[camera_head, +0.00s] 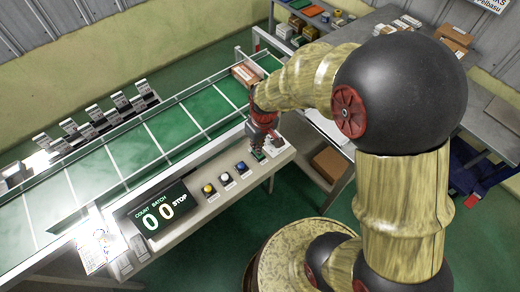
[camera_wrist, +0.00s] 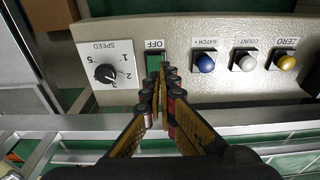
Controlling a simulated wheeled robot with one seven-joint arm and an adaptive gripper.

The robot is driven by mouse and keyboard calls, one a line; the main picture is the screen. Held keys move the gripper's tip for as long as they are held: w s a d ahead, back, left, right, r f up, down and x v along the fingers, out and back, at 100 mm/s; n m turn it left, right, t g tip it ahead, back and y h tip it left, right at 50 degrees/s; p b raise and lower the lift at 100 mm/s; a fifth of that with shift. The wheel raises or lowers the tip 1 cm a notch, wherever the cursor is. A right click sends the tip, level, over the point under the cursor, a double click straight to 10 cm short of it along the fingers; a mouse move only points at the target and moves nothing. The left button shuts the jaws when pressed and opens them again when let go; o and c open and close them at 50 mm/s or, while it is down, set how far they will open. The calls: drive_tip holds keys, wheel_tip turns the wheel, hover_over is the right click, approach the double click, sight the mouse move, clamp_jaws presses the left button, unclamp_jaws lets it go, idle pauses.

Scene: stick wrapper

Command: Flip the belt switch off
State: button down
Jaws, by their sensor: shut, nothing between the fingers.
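The belt switch (camera_wrist: 153,62) is a small green rocker on the grey control panel, below a label that appears to read OFF (camera_wrist: 154,44) in the wrist view. My gripper (camera_wrist: 160,78) is shut and empty, with its fingertips at the lower part of the switch and hiding some of it. I cannot tell whether the tips touch it. In the head view my gripper (camera_head: 257,152) points down at the right end of the panel and hides the switch. The display (camera_head: 160,212) reads 00 and STOP.
A SPEED knob (camera_wrist: 105,73) sits left of the switch in the wrist view; blue (camera_wrist: 205,64), white (camera_wrist: 246,63) and yellow (camera_wrist: 287,62) buttons sit to the right. The green belt (camera_head: 140,150) runs behind the panel, with a brown box (camera_head: 246,73) at its far end.

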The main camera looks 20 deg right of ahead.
wheel_tip(320, 180, up, 10)
drive_tip(key=s+p, duration=0.1)
drive_tip(key=shift+d+r, duration=0.15)
drive_tip(key=shift+d, duration=0.1)
drive_tip(key=shift+s, duration=0.1)
idle(0.3)
drive_tip(key=s+r+m+t+b, duration=0.3)
drive_tip(key=s+r+t, duration=0.1)
drive_tip(key=s+r, duration=1)
drive_tip(key=shift+s+d+m, duration=0.3)
drive_tip(key=shift+d, duration=0.15)
